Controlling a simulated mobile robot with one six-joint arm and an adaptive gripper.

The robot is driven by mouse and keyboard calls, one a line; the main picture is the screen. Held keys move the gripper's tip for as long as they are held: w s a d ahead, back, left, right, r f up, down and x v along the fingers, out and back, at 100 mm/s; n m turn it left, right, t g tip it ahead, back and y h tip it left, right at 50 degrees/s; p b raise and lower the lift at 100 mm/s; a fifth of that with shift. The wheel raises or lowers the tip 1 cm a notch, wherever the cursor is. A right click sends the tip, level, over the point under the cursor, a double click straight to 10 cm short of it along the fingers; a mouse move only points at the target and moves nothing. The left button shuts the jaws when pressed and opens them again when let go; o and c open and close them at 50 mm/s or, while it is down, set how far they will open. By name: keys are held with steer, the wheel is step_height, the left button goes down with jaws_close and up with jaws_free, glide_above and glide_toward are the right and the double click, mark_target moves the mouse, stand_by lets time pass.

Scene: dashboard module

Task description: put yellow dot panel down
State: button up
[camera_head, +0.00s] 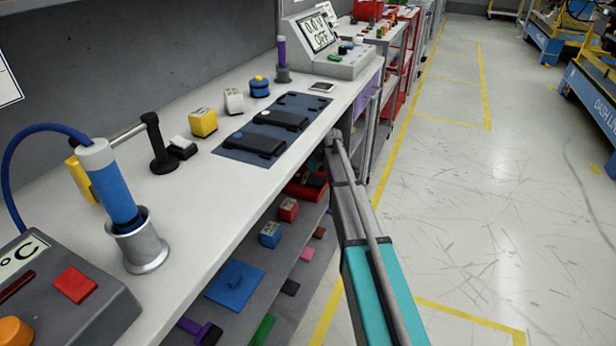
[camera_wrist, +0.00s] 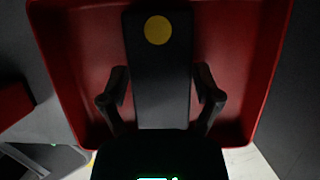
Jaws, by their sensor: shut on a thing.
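The yellow dot panel (camera_wrist: 158,70) is a black strip with a round yellow dot near its far end, seen in the wrist view. My gripper (camera_wrist: 160,88) has a finger on each side of the panel and is shut on it. Beyond the panel is a red bin (camera_wrist: 75,45), whose walls surround the panel in the picture; I cannot tell whether the panel touches its floor.
The white bench top (camera_head: 190,222) overhangs the shelf. On it lies a dark blue mat (camera_head: 230,152) with black panels, one with a blue dot (camera_head: 265,139). A red cube (camera_head: 288,208) and a blue cube (camera_head: 270,234) stand on the shelf near the bin.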

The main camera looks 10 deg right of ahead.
mark_target(313, 179)
steer(key=o, duration=1)
steer(key=shift+o, duration=0.2)
steer(key=p+v, duration=0.5)
steer(key=shift+r, duration=0.25)
steer(key=s+d, duration=0.7)
steer(key=d, duration=0.2)
steer(key=shift+d, duration=0.4)
steer(key=shift+a+f, duration=0.1)
steer(key=shift+f, duration=0.05)
